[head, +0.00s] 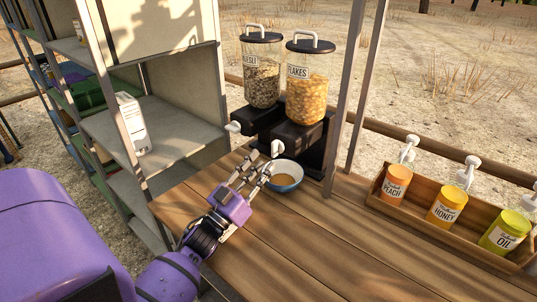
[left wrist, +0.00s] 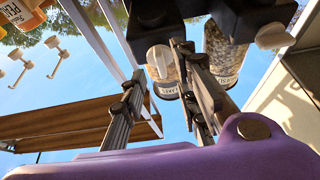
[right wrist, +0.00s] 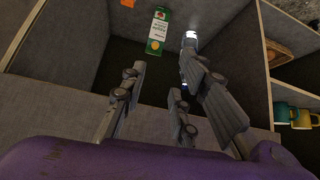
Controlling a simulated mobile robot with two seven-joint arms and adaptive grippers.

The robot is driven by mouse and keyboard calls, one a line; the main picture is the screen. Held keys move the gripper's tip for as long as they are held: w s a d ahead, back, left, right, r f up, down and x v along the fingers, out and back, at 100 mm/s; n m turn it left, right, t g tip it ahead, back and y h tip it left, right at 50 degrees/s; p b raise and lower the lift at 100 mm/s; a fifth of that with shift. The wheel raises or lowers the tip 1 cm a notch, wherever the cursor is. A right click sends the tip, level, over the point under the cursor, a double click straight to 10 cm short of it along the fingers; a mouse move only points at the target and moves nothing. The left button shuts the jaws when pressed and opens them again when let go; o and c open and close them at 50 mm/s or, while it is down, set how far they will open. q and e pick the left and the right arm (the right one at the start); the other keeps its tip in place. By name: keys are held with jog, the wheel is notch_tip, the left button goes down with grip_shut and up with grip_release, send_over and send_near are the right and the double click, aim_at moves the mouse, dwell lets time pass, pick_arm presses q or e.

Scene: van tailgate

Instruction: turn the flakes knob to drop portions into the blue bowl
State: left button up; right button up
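The flakes dispenser (head: 307,85) stands on a black base at the back of the wooden counter. Its white knob (head: 278,148) faces front, just above the blue bowl (head: 287,185). The bowl has tan contents or a tan inside. My left gripper (head: 257,168) is at the bowl's left, a little below and in front of the knob; contact is unclear. In the left wrist view its fingers (left wrist: 160,105) are apart, with nothing clearly held. My right gripper (right wrist: 155,90) shows only in the right wrist view, open and empty before a grey shelf compartment.
The muesli dispenser (head: 262,75), with its own white knob (head: 233,127), stands left of the flakes. A wooden crate (head: 440,235) with pump bottles is at right. A metal post (head: 343,120) rises beside the dispenser. Grey shelves (head: 175,130) stand left. The front counter is clear.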

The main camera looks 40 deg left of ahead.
aim_at(272, 153)
pick_arm(q)
jog(key=x, duration=0.3)
jog(key=shift+r, duration=0.2)
jog(key=shift+w+r+p, duration=0.1)
jog(key=shift+w+p, duration=0.2)
jog(key=shift+w, duration=0.25)
jog(key=c, duration=0.6)
grip_shut()
pick_arm(e)
jog(key=shift+r, duration=0.35)
